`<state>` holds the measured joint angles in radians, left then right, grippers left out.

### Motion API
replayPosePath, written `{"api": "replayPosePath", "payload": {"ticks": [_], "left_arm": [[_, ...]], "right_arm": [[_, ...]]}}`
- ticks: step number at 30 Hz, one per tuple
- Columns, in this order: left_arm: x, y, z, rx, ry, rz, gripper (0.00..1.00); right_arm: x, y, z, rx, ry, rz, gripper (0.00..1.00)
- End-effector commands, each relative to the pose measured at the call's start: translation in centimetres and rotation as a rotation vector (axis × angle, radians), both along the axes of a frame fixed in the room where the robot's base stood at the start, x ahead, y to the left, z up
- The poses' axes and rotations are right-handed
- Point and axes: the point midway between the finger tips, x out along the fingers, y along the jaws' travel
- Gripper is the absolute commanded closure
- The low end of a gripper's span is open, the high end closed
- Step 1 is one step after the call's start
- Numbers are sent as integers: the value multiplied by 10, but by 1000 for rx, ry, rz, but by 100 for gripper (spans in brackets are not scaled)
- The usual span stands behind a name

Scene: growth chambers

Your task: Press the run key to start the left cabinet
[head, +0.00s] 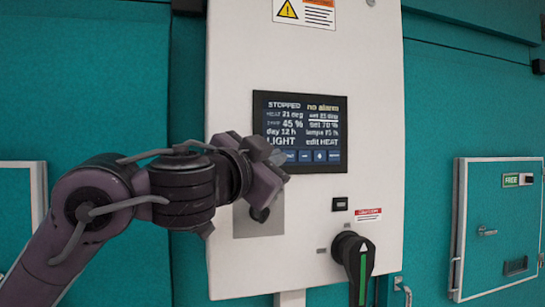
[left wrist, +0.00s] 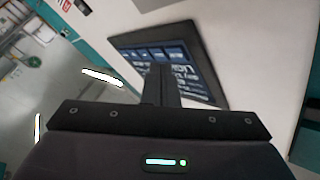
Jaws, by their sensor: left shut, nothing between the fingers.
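The control screen (head: 300,130) is set in a white panel (head: 376,110) and reads STOPPED, no alarm, with edit HEAT at its lower right. A row of small blue keys (head: 319,156) runs along its bottom edge; their labels are too small to read, so I cannot tell which is the run key. My left gripper (head: 275,167) is shut and empty at the screen's lower left corner, hiding the left end of the key row. In the left wrist view the shut fingers (left wrist: 162,84) overlap the tilted screen (left wrist: 203,82). I cannot tell whether they touch it. My right gripper is not in view.
A black rotary handle with a green stripe (head: 355,258) sticks out at the panel's lower right.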

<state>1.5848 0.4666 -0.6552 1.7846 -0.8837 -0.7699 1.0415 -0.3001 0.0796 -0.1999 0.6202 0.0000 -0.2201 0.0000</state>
Motion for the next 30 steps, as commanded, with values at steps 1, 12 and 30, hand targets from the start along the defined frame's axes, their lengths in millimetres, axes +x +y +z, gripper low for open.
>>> {"api": "replayPosePath", "payload": {"ticks": [1, 12, 30], "left_arm": [[0, 0, 0, 0, 0, 0, 100], [8, 3, 0, -1, 0, 0, 100], [11, 3, 0, -1, 0, 0, 100]], "right_arm": [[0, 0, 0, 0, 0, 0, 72], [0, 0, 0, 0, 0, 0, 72], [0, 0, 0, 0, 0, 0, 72]]}}
